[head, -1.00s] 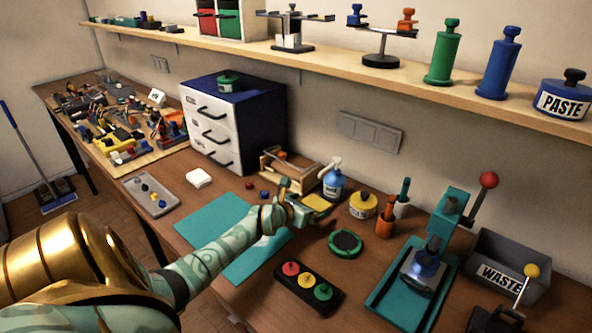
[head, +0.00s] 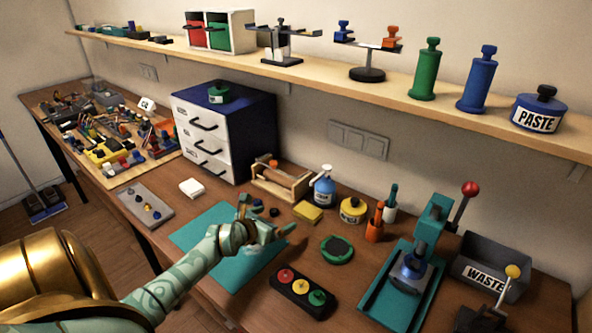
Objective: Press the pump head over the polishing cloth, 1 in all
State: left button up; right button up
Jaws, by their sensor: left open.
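The blue pump bottle (head: 324,192) stands upright on the bench, with its pale pump head (head: 322,171) on top. A flat yellow pad (head: 307,212), which looks like the polishing cloth, lies in front of the bottle and slightly left of it. My left gripper (head: 266,217) is open and empty, its fingers spread above the far right part of the teal mat. It is to the left of the yellow pad and apart from both pad and bottle. My right gripper is not in view.
A yellow tin (head: 352,210) and an orange holder (head: 375,228) stand right of the bottle. A wooden roll holder (head: 280,181) is behind left. A green round dish (head: 337,249), a button box (head: 303,293) and a teal press (head: 415,260) are nearer. The teal mat (head: 205,240) is mostly clear.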

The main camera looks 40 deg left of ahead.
aim_at(327, 168)
jog(key=u, duration=1.15)
